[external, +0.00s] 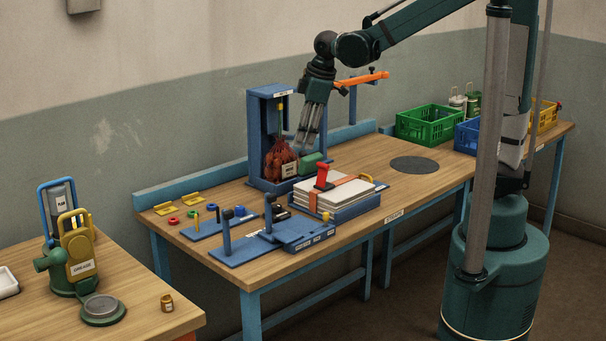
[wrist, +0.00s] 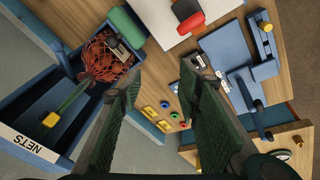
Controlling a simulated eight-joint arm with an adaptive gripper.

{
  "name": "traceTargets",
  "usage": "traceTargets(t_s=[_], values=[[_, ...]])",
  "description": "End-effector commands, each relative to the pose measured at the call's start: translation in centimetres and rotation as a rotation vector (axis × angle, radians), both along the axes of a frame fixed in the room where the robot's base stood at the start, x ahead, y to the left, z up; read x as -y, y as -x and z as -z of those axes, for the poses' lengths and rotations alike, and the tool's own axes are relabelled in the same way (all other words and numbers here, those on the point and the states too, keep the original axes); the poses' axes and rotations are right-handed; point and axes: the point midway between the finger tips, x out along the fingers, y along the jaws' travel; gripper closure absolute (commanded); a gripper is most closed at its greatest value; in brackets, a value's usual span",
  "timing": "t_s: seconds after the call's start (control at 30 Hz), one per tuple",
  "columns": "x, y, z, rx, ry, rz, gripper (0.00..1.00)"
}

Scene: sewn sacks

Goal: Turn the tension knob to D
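No knob in view carries a readable tension scale or letter D, so I cannot tell its setting. A small yellow knob (external: 326,215) sits on the low blue device (external: 303,233) at the front of the table; the yellow knob also shows in the wrist view (wrist: 265,27) at upper right. My gripper (external: 306,147) points down above the table, beside the blue net stand and behind the stacked white sheets. In the wrist view my gripper (wrist: 165,90) has its two fingers apart with nothing between them. It is well away from the yellow knob.
The blue stand (external: 256,150) holds a red net sack (external: 280,158). Sheets (external: 335,188) with a red handle (external: 322,176) lie close by. An orange arm (external: 362,79) stands behind. Green crate (external: 427,125) and dark disc (external: 414,165) are to the right.

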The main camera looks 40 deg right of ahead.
Motion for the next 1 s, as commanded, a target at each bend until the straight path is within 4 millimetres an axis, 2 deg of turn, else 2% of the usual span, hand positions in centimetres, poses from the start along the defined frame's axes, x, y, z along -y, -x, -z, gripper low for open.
traceTargets(t_s=[0.47,1.0], values=[[-6.6,-4.5,2.4,-0.081,0.069,-0.257,0.66],[-14.3,-7.8,7.5,-0.172,0.135,-0.552,0.66]])
